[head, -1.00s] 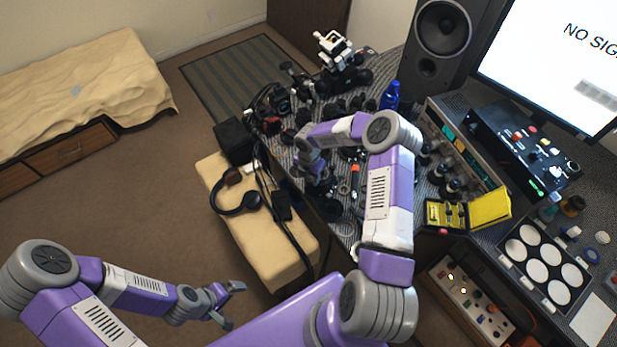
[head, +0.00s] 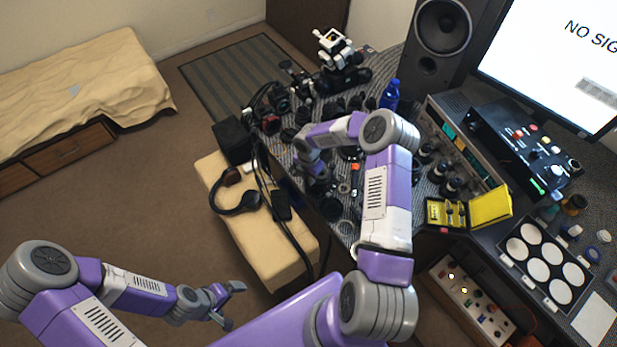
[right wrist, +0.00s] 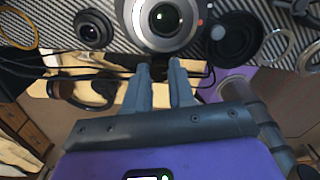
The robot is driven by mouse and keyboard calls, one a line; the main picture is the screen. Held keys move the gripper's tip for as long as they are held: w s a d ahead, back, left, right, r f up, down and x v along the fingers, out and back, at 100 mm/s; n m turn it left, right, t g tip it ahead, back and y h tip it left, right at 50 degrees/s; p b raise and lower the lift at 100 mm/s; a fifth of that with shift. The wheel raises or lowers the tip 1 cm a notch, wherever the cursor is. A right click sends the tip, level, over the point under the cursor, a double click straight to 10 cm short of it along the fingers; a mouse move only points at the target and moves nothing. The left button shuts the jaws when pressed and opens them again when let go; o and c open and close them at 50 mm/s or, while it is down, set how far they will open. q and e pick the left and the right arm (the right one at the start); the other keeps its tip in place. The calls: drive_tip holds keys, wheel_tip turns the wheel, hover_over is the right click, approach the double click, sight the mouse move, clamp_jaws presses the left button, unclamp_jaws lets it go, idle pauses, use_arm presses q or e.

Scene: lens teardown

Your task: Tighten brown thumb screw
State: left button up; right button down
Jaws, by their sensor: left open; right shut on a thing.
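In the right wrist view, my right gripper (right wrist: 160,66) is shut on a small dark part at its fingertips, just below a large silver-grey lens (right wrist: 163,22). The part is mostly hidden between the fingers, and I cannot make out its colour or whether it is the brown thumb screw. In the head view, my right gripper (head: 314,178) is at the near left edge of the cluttered desk, partly covered by its arm. My left gripper (head: 234,305) is open and empty, over the floor at lower left, away from the desk.
A small dark lens (right wrist: 93,28) and a black ring (right wrist: 233,40) flank the silver lens. Black cables run below it. Headphones (head: 238,194) lie on a beige bench (head: 283,245) beside the desk. A blue bottle (head: 390,95) and a yellow case (head: 490,207) stand on the desk.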

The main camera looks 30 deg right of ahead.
drive_tip(key=shift+f+m+b, duration=0.15)
drive_tip(key=shift+m+b, duration=0.55)
drive_tip(key=shift+m, duration=1)
drive_tip(key=c, duration=0.9)
unclamp_jaws()
drive_tip(key=shift+c, duration=0.2)
drive_tip(key=shift+r, duration=0.25)
wheel_tip(320, 180, up, 7)
drive_tip(key=shift+r, duration=0.2)
